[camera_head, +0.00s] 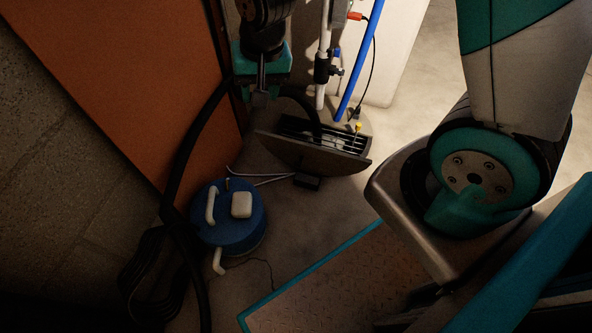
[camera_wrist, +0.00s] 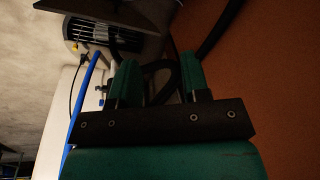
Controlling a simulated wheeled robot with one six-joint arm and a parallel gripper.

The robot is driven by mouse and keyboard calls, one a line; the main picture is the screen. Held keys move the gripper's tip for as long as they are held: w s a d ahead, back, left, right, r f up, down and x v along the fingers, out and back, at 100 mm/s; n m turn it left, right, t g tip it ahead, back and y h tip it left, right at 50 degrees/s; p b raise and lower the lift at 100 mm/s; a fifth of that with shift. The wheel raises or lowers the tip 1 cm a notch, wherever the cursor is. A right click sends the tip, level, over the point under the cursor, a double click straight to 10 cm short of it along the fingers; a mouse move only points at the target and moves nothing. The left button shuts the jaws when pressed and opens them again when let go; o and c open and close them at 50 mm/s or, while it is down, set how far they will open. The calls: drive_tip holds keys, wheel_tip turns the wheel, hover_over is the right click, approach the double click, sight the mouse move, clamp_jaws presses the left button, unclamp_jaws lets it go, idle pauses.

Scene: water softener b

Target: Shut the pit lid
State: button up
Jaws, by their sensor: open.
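The pit lid (camera_head: 312,157) is a dark, rounded plate standing tilted up at the near side of the pit in the head view. Behind its upper edge, the pit opening (camera_head: 325,137) shows pale slats and a dark inside. The lid also shows as a dark plate at the top of the wrist view (camera_wrist: 105,10), with the slatted opening (camera_wrist: 88,33) below it. My gripper (camera_head: 261,92) is just to the left of and behind the lid, seemingly apart from it. In the wrist view its two green fingers (camera_wrist: 158,82) are spread, with no held object visible.
A blue round canister (camera_head: 232,222) with white handles stands on the floor in front-left. A blue pipe (camera_head: 359,62) and a white pipe (camera_head: 321,90) rise by the pit. An orange panel (camera_head: 150,90) borders the left. Pale floor (camera_head: 425,95) is clear behind right.

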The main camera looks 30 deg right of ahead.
drive_tip(key=w+d+f+m+h+b, duration=0.1)
drive_tip(key=w+d+f+m+b, duration=0.15)
drive_tip(key=f, duration=0.65)
drive_tip(key=w+d+f+m+h+b, duration=0.1)
drive_tip(key=d+f+b, duration=0.15)
drive_tip(key=f, duration=0.55)
drive_tip(key=m+h+b, duration=0.2)
drive_tip(key=m+b, duration=0.1)
drive_tip(key=b, duration=0.4)
hover_over(298, 163)
drive_tip(key=s+a, duration=0.2)
wheel_tip(298, 163, down, 19)
drive_tip(key=shift+t, duration=0.4)
drive_tip(key=b+x, duration=0.7)
drive_tip(key=x, duration=0.1)
drive_tip(key=shift+w, duration=0.15)
drive_tip(key=shift+r+p, duration=0.35)
drive_tip(key=shift+r, duration=0.15)
drive_tip(key=c, duration=0.6)
